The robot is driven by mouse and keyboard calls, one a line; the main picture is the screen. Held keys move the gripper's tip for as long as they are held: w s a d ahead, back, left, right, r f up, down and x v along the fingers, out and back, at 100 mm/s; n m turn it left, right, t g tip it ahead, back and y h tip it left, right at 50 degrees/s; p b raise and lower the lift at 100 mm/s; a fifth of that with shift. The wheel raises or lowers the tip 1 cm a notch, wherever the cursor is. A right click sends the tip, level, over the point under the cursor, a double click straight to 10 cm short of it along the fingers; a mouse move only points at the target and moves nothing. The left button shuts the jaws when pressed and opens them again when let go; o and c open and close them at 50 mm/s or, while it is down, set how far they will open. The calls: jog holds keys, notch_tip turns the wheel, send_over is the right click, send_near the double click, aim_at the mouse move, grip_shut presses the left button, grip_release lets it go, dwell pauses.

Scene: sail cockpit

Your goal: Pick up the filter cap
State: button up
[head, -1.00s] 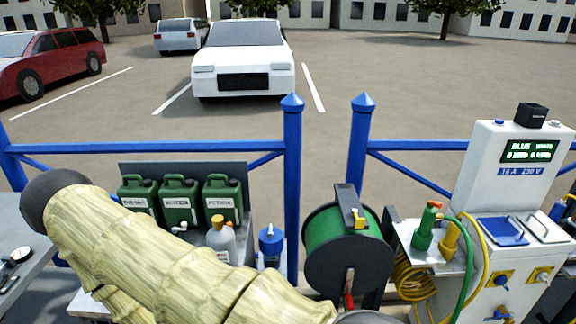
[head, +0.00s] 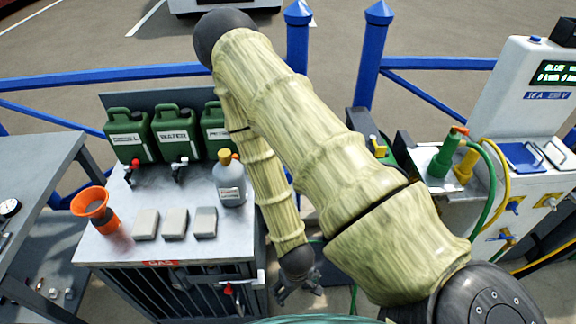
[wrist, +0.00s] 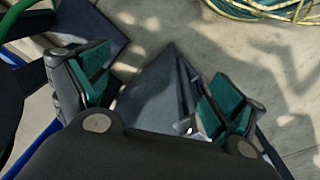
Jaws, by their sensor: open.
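My gripper (head: 298,288) hangs low in the head view, right of the grey bench's cabinet. In the wrist view my gripper (wrist: 158,84) is open, its two green-padded fingers wide apart with nothing held. I cannot make out a filter cap for certain in either view. A small pale object (wrist: 187,127) shows near the right finger in the wrist view, too small and partly hidden to identify. A dark angular panel (wrist: 158,98) lies between and beyond the fingers, above the paved ground.
The grey bench (head: 110,245) carries an orange funnel (head: 92,205), several grey blocks, a bottle (head: 229,183) and green canisters (head: 175,135). A white power pedestal (head: 510,95) stands right. A blue railing (head: 60,80) runs behind. A yellow-green hose coil (wrist: 265,8) lies on the ground.

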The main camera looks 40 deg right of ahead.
jog(key=w+d+r+m+t+h+b, duration=0.1)
jog(key=w+d+r+b, duration=0.3)
jog(key=w, duration=0.5)
jog(key=w+d+r+t+b, duration=0.1)
jog(key=w+d+r+b, duration=0.3)
jog(key=w, duration=0.6)
jog(key=w+d+r+b, duration=0.1)
jog(key=w+d+r, duration=0.1)
jog(key=w+r, duration=0.1)
jog(key=w+d+r+m+t+b, duration=0.1)
jog(key=w+d+r+b, duration=0.1)
jog(key=r, duration=0.4)
jog(key=w+d+r+m+b, duration=0.1)
jog(key=w+d+r, duration=0.2)
jog(key=w+r, duration=0.2)
jog(key=shift+w+d+r+t+b, duration=0.1)
jog(key=shift+d+t+b, duration=0.2)
jog(key=shift+b, duration=0.05)
jog(key=shift+x, duration=2.65)
jog(key=shift+d+x, duration=0.15)
jog(key=shift+x, duration=1.15)
jog(key=shift+d+x, duration=0.15)
jog(key=shift+x, duration=1.2)
jog(key=shift+w+r, duration=0.1)
jog(key=shift+r, duration=0.05)
jog(key=shift+c, duration=0.4)
jog(key=c, duration=1)
